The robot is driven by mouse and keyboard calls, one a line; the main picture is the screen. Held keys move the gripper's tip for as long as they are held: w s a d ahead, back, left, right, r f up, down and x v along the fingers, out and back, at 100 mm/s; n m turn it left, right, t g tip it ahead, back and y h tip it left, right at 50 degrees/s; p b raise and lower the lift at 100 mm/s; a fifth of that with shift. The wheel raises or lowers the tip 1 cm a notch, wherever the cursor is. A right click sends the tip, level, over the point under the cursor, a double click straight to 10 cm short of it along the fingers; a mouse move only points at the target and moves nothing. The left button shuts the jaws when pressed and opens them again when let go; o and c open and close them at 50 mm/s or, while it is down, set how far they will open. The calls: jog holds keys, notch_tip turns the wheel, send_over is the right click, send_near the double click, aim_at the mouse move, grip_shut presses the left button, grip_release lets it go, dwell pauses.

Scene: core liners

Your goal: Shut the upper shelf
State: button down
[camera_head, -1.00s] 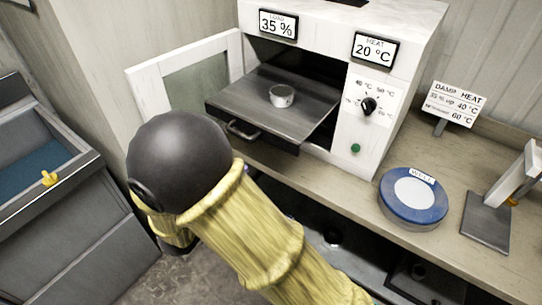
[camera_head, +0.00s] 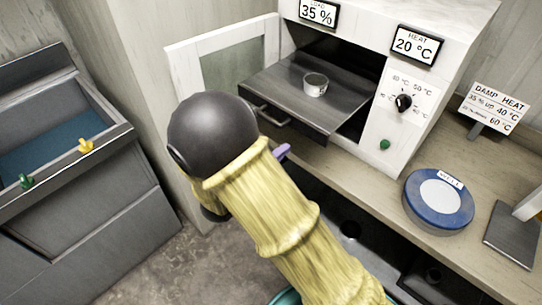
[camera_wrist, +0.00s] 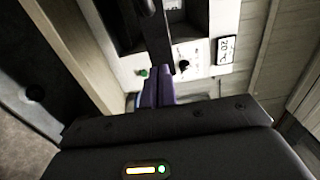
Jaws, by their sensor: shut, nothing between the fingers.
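The upper shelf (camera_head: 300,88) is a dark metal tray, pulled out of the white oven's opening, with a bar handle (camera_head: 274,116) on its front. A small metal cup (camera_head: 315,84) stands on it. My gripper (camera_wrist: 157,88) has purple fingers, shut together with nothing between them, pointing toward the oven front in the wrist view. In the head view a purple finger (camera_head: 284,152) shows below the shelf's front edge, apart from the handle; my arm hides the rest.
The white oven (camera_head: 386,125) has a knob, a green button and displays reading 35 % and 20 °C. Its door (camera_head: 226,45) stands open at left. A blue round dish (camera_head: 438,219) and a sign (camera_head: 495,107) are on the counter at right. A grey bin (camera_head: 75,150) stands at left.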

aim_at(307, 131)
jog(key=p+x, duration=0.2)
jog(key=x, duration=0.5)
jog(key=shift+r, duration=0.1)
jog(key=shift+w+d+p, duration=0.3)
jog(key=shift+w, duration=0.05)
jog(key=shift+s, duration=0.15)
jog(key=shift+w, duration=0.25)
